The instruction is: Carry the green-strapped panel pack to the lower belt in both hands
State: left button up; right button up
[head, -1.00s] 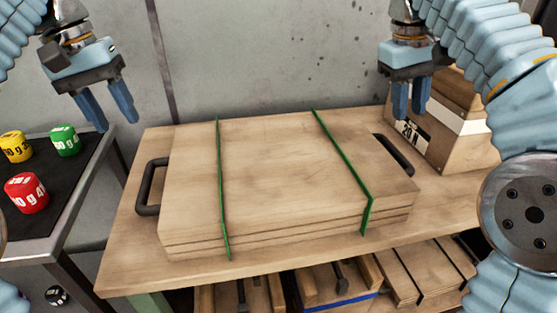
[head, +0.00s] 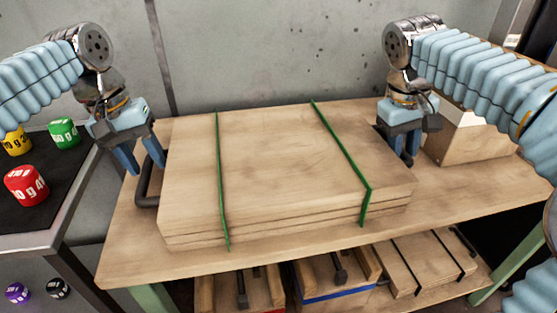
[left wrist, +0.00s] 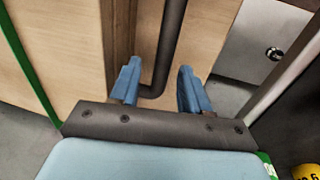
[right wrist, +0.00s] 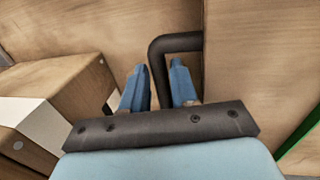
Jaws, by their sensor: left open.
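The panel pack (head: 270,165) is a flat stack of wooden panels with two green straps and a dark handle at each end. It lies on the wooden bench (head: 290,258). My left gripper (head: 142,168) is open at the left handle (head: 147,200); in the left wrist view that handle (left wrist: 170,45) stands between the spread fingers (left wrist: 160,85). My right gripper (head: 407,158) is at the right end, where it hides the right handle in the head view. In the right wrist view, that handle (right wrist: 160,60) runs between the close-set fingers (right wrist: 158,85); contact is unclear.
A wooden block with a white band (head: 465,138) stands just right of my right gripper. A dark-topped side table (head: 50,185) with coloured weights is at the left. Wooden packs (head: 415,265) lie on the shelf below. The wall is close behind.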

pick_arm(q)
jog(key=shift+d+f, duration=0.2)
jog(key=shift+f, duration=0.85)
pick_arm(e)
jog(key=shift+x, duration=1)
pick_arm(q)
jog(key=c, duration=0.6)
pick_arm(e)
grip_shut()
pick_arm(q)
grip_shut()
jog(key=shift+w+r, duration=0.1)
jog(key=shift+r, duration=0.2)
pick_arm(e)
jog(key=shift+w+r, duration=0.1)
jog(key=shift+r, duration=0.15)
